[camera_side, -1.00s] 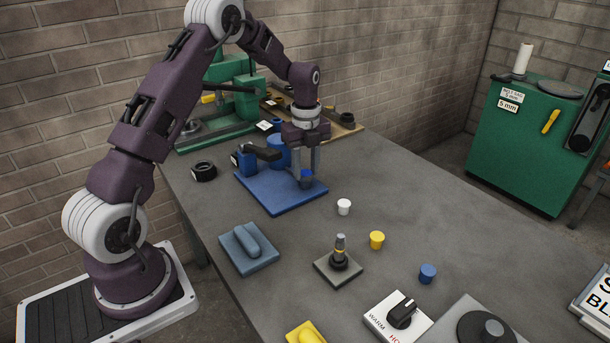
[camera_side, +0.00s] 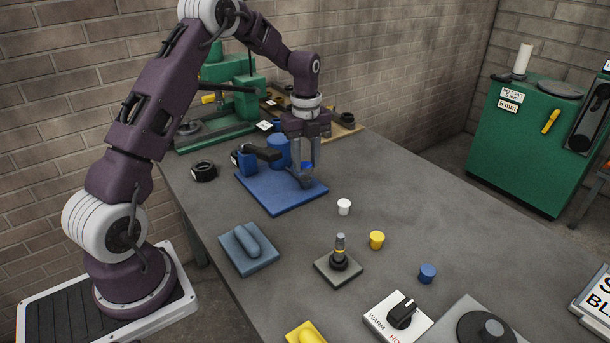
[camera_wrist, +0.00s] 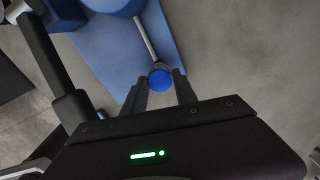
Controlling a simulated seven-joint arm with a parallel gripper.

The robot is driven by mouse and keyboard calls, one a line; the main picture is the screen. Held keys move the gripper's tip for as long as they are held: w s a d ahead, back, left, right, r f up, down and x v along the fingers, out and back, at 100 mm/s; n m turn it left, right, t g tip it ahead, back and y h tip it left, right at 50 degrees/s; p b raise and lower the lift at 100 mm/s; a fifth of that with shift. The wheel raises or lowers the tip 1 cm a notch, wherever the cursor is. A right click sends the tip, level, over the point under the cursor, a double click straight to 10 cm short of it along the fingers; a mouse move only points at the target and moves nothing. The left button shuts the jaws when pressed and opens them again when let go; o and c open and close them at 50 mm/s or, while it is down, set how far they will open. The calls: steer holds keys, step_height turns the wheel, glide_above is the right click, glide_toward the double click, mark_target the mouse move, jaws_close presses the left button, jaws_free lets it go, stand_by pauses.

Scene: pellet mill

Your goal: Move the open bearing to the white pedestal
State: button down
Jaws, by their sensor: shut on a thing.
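My gripper (camera_side: 306,168) is shut on a small blue cap-like piece (camera_wrist: 160,78), held just above the blue base plate (camera_side: 268,200). In the side view a dark grey fitting (camera_side: 306,181) shows below the piece; I cannot tell whether they touch. In the wrist view the blue piece sits between the fingertips, at the end of a grey rod as seen from here. A small white cup-shaped piece (camera_side: 344,207), possibly the white pedestal, stands on the table right of the plate. I cannot make out for sure which thing is the open bearing.
A yellow cup (camera_side: 377,240) and a blue cup (camera_side: 428,274) stand nearer the front. A grey plate with a post (camera_side: 339,255), a blue-grey block (camera_side: 248,249) and a black ring (camera_side: 204,171) are on the table.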

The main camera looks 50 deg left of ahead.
steer(key=shift+r, duration=2.3)
steer(key=s+d+f+n, duration=0.2)
steer(key=s+d+n, duration=0.3)
steer(key=n, duration=0.5)
steer(key=s+d+f+n, duration=0.2)
steer(key=s+d+n, duration=0.2)
steer(key=d+n, duration=0.6)
steer(key=shift+s, duration=0.35)
steer(key=shift+f, duration=0.1)
steer(key=w+a+r+m, duration=0.2)
steer(key=w+r, duration=0.5)
steer(key=w, duration=0.5)
steer(key=shift+a, duration=0.25)
